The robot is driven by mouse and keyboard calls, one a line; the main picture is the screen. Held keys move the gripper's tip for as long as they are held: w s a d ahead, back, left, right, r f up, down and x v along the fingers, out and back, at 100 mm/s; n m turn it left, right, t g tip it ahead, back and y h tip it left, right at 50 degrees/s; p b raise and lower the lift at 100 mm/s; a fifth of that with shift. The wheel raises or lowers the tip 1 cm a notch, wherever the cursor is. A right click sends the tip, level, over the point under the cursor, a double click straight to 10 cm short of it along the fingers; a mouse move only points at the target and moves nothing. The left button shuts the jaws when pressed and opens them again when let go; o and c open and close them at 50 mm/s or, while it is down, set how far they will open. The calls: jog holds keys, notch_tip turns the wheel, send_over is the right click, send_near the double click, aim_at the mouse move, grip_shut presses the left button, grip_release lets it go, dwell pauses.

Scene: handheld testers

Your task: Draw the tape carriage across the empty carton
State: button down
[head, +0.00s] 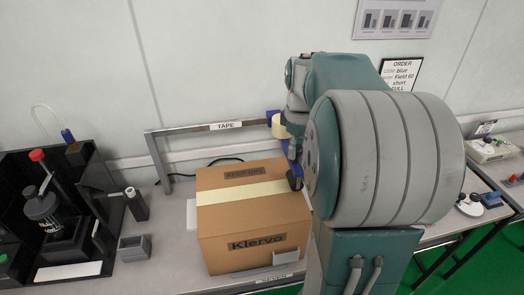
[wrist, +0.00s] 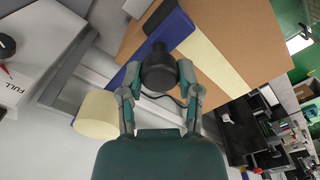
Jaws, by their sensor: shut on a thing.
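The brown carton (head: 250,240), marked "Klerva", stands closed on the bench under the tape rail. A cream tape strip (head: 240,193) runs across its top from the left edge toward the right, where my arm hides the end. The blue tape carriage (head: 274,116) with its cream roll is on the rail at the carton's right side. In the wrist view, my gripper (wrist: 158,80) is shut on the carriage's black knob (wrist: 157,66). The blue carriage body (wrist: 125,90), tape roll (wrist: 97,116), carton (wrist: 235,35) and strip (wrist: 215,60) show around it. In the head view my arm hides the fingers.
The grey rail (head: 190,130), labelled "TAPE", spans above the bench on a leg at left. Devices (head: 488,150) sit at the far right.

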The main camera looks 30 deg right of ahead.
jog(key=shift+s+d+f, duration=0.1)
jog(key=shift+s+d, duration=0.25)
jog(key=shift+d, duration=0.35)
jog(key=shift+s+d, duration=0.35)
jog(key=shift+d, duration=0.4)
jog(key=shift+s+d+f, duration=0.1)
jog(key=shift+s+d, duration=0.25)
jog(key=shift+d, duration=0.35)
jog(key=shift+c, duration=1.5)
grip_release()
jog(key=shift+r, duration=0.1)
jog(key=shift+w+r, duration=0.1)
notch_tip(320, 180, up, 12)
